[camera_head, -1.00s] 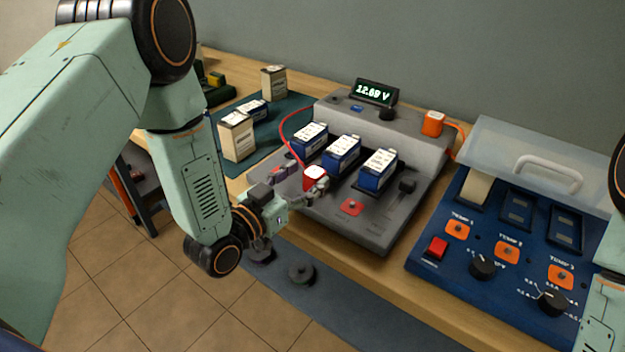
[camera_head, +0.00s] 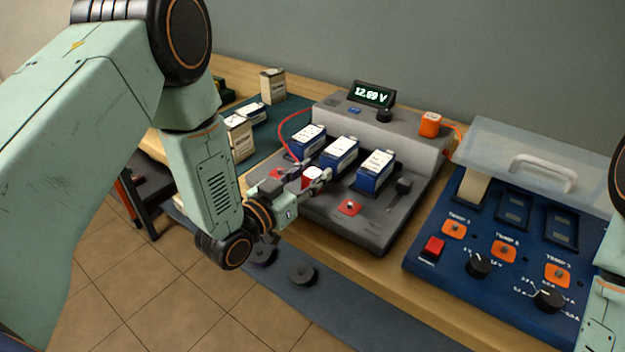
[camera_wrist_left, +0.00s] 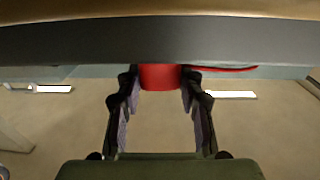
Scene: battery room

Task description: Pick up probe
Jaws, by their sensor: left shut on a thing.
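The probe (camera_head: 312,173) is a small red piece with a pale top and a red cable, at the front of the grey tester (camera_head: 345,222). My left gripper (camera_head: 313,179) is shut on it, one finger on each side. In the left wrist view the red probe body (camera_wrist_left: 160,77) shows between the two fingertips, with the red cable running right. The fingers partly hide the probe in the head view, and I cannot tell whether it still touches the tester. My right gripper is out of view.
Several blue batteries (camera_head: 340,154) stand on the tester close behind the probe. A display (camera_head: 374,94) reads 12.69 V. A blue panel (camera_head: 440,256) with knobs and a clear lid stands right. More batteries (camera_head: 272,86) stand on a dark mat at the back left.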

